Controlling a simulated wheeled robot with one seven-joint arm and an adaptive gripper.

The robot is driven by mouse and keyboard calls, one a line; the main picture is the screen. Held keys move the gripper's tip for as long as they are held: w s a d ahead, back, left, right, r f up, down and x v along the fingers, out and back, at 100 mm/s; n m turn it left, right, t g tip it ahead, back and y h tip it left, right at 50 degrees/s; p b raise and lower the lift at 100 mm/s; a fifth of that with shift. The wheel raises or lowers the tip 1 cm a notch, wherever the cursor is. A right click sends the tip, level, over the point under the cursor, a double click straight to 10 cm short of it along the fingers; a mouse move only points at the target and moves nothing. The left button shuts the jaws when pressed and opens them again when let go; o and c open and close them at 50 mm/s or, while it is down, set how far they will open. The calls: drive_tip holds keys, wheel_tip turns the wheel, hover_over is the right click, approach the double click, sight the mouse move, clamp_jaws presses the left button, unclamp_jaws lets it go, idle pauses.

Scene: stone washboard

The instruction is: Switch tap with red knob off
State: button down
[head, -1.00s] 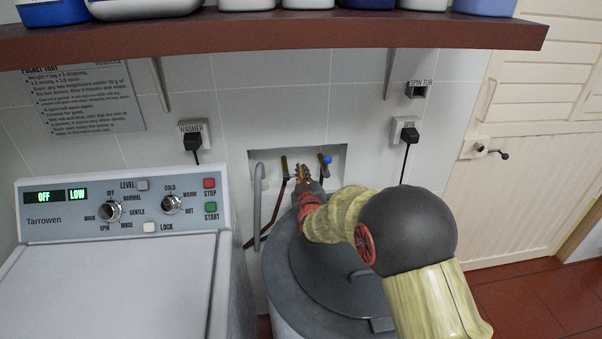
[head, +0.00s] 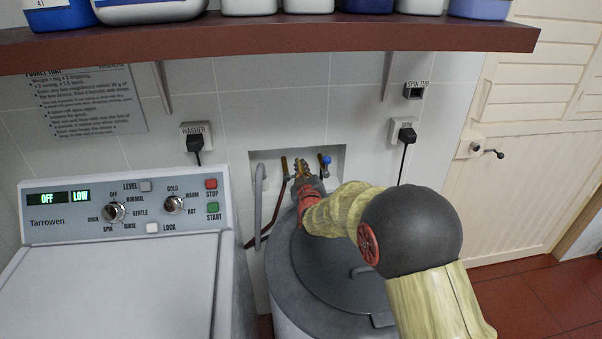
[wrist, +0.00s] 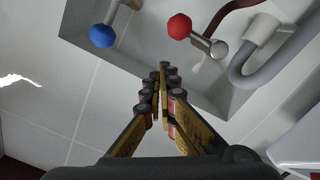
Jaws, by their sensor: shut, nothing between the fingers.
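The red knob (wrist: 179,26) is on the end of a short metal lever in the wrist view, just beyond my fingertips. A clear gap shows between knob and fingertips in the picture. In the head view the red knob is hidden behind my gripper (head: 301,168), which is in front of the wall recess. In the wrist view my gripper (wrist: 163,70) is shut and empty, its fingers pointing at the recess. The tap with the blue knob (head: 327,160) is to the right in the head view; its knob shows at the upper left in the wrist view (wrist: 102,36).
The recess (head: 335,150) holds pipes and a grey hose (head: 258,205). A grey tub (head: 285,290) with a dark lid stands below my arm. A washing machine (head: 130,270) stands at left. A shelf (head: 300,37) with containers runs above.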

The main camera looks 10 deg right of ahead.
drive_tip(key=s+r+p, duration=0.1)
drive_tip(key=s+p, duration=0.1)
drive_tip(key=s, duration=0.8)
drive_tip(key=shift+r, duration=0.2)
drive_tip(key=shift+s+a, duration=0.1)
drive_tip(key=s+d+r+m+g+y, duration=0.15)
drive_tip(key=s+r+g, duration=0.45)
drive_tip(key=s, duration=0.6)
drive_tip(key=s+d+m+g, duration=0.2)
drive_tip(key=s+g, duration=0.1)
drive_tip(key=s, duration=1.2)
drive_tip(key=s+d+m+g+h, duration=0.1)
drive_tip(key=s+d+m+g, duration=0.1)
drive_tip(key=s, duration=1.4)
drive_tip(key=shift+d+f+g, duration=0.4)
drive_tip(key=shift+d, duration=0.1)
drive_tip(key=shift+w+m, duration=0.15)
drive_tip(key=shift+m, duration=0.1)
